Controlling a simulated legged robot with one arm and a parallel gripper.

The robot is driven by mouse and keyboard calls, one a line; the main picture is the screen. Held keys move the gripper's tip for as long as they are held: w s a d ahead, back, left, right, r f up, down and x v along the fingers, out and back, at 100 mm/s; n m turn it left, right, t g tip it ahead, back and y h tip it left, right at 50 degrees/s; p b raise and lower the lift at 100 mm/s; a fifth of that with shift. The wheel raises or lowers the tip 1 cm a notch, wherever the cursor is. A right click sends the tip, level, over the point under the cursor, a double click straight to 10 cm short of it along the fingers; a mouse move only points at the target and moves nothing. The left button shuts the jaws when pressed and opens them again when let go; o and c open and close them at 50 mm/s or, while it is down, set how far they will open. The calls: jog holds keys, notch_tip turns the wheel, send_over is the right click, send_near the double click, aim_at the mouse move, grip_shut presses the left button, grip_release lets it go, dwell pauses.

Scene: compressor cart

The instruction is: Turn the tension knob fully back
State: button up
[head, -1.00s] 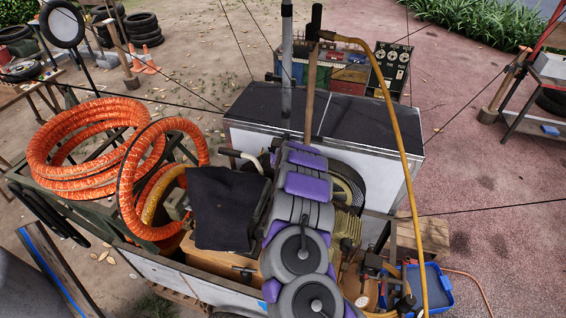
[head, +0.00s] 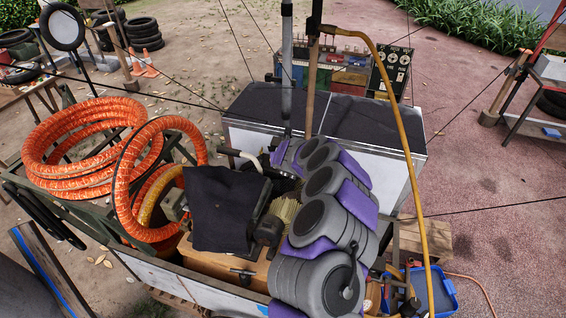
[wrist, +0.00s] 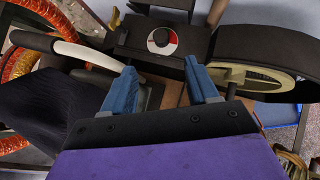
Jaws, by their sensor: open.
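In the wrist view a round dial-like part (wrist: 162,41), with a black centre and a red and white face, sits on a dark block. It may be the tension knob, but I cannot tell for sure. My gripper (wrist: 159,68) is open, its two blue fingers spread below this part in the picture. The fingers appear apart from it, with nothing clearly held between them. In the head view my arm hides much of the machine, and I cannot make out the fingers or the round part there.
In the head view a dark cloth (head: 222,205), orange hose coils (head: 75,150) and a yellow hose (head: 410,150) surround the arm.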

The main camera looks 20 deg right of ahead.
jog(key=shift+b+v, duration=0.5)
jog(key=shift+v, duration=0.9)
